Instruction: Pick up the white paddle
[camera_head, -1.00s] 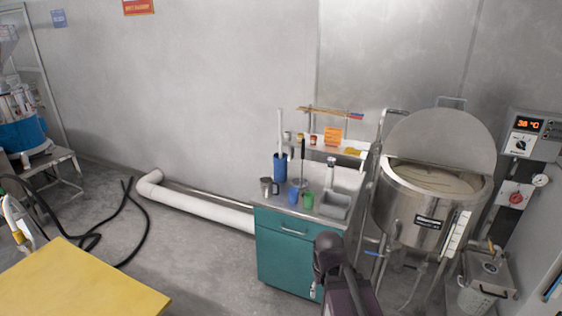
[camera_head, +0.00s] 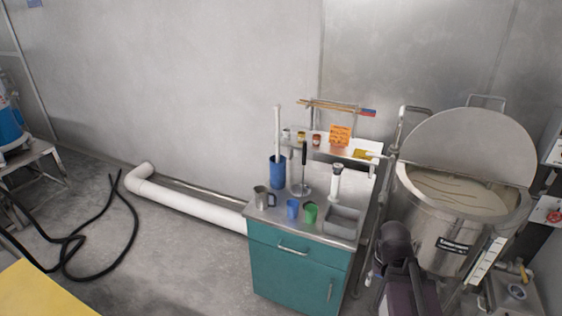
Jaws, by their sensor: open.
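The white paddle (camera_head: 277,130) stands nearly upright in a blue cylindrical holder (camera_head: 277,172) at the back left of the steel counter. Its long white upper part rises above the holder's rim, and its lower end is hidden inside. Dark links of my arm show at the bottom right, in front of the steel kettle and right of the teal cabinet. My gripper cannot be made out in this view.
The steel counter (camera_head: 262,216) bears a metal jug (camera_head: 262,197), blue cup (camera_head: 292,208), green cup (camera_head: 310,213) and a dark-handled utensil (camera_head: 303,168) near the holder. A shelf (camera_head: 325,145) with small jars is behind. The kettle (camera_head: 435,220) stands right; floor at left holds a black hose (camera_head: 128,228).

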